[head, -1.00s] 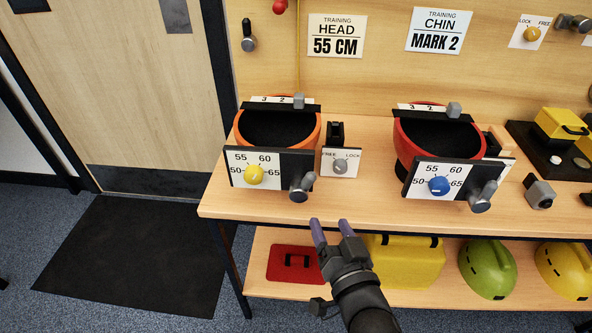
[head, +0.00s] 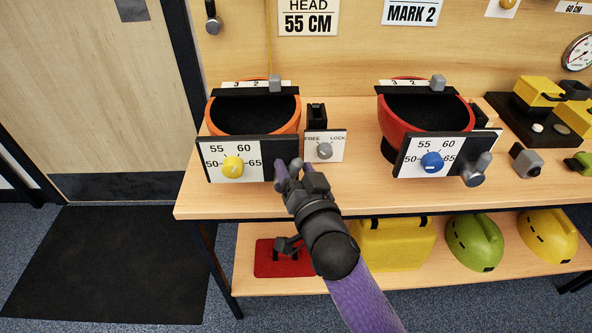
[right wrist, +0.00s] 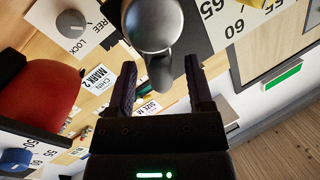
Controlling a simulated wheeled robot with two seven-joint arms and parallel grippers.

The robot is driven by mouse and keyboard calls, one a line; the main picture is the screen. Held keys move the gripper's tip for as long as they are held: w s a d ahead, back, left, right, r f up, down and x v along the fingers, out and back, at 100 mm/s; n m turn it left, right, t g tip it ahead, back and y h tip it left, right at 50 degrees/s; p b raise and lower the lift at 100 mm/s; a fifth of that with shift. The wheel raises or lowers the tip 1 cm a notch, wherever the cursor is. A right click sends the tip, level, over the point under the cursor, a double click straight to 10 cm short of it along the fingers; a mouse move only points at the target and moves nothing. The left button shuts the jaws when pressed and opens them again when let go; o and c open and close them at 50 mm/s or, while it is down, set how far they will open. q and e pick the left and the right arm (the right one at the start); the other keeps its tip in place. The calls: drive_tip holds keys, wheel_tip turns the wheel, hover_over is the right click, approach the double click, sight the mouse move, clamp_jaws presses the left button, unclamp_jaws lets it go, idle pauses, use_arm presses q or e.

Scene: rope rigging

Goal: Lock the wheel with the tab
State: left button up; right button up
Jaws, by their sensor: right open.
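An orange helmet (head: 252,123) sits on the bench behind a panel with a yellow dial (head: 233,167) marked 50 to 65. Beside the panel is a small FREE/LOCK plate with a round grey knob (head: 324,150); its pointer is too small to read. The knob also shows at upper left in the right wrist view (right wrist: 72,24). My right gripper (head: 290,170) is open at the panel's right end. In the right wrist view (right wrist: 160,88), a grey metal handle (right wrist: 156,30) lies ahead, its end between the spread fingers; contact cannot be told. My gripper mostly hides this handle in the head view.
A red helmet (head: 425,110) with a blue dial (head: 432,161) and its own grey handle (head: 476,170) stands to the right. A black post (head: 316,117) stands behind the knob plate. A yellow case (head: 395,245) sits on the lower shelf. Bare bench (head: 350,192) lies in front.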

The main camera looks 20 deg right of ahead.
drive_tip(key=c, duration=0.4)
clamp_jaws()
use_arm(q)
drive_tip(key=shift+w+a+r, duration=0.1)
drive_tip(key=shift+a, duration=0.1)
use_arm(e)
drive_tip(key=n+p, duration=0.1)
drive_tip(key=p, duration=0.1)
drive_tip(key=a+n+p, duration=0.1)
drive_tip(key=p, duration=0.1)
drive_tip(key=r+n+g+p, duration=0.1)
drive_tip(key=n, duration=0.1)
drive_tip(key=shift+w+a+r+p, duration=0.1)
drive_tip(key=shift+w+a+p, duration=0.2)
drive_tip(key=shift+p, duration=0.1)
drive_tip(key=shift+a+f+n, duration=0.15)
drive_tip(key=shift+f+n, duration=0.05)
drive_tip(key=shift+n, duration=0.1)
use_arm(q)
drive_tip(key=shift+t, duration=0.4)
drive_tip(key=r, duration=0.2)
drive_tip(key=w+r, duration=0.1)
drive_tip(key=r, duration=0.2)
drive_tip(key=shift+d+r, duration=0.15)
drive_tip(key=shift+r, duration=0.05)
use_arm(e)
drive_tip(key=shift+f, duration=0.2)
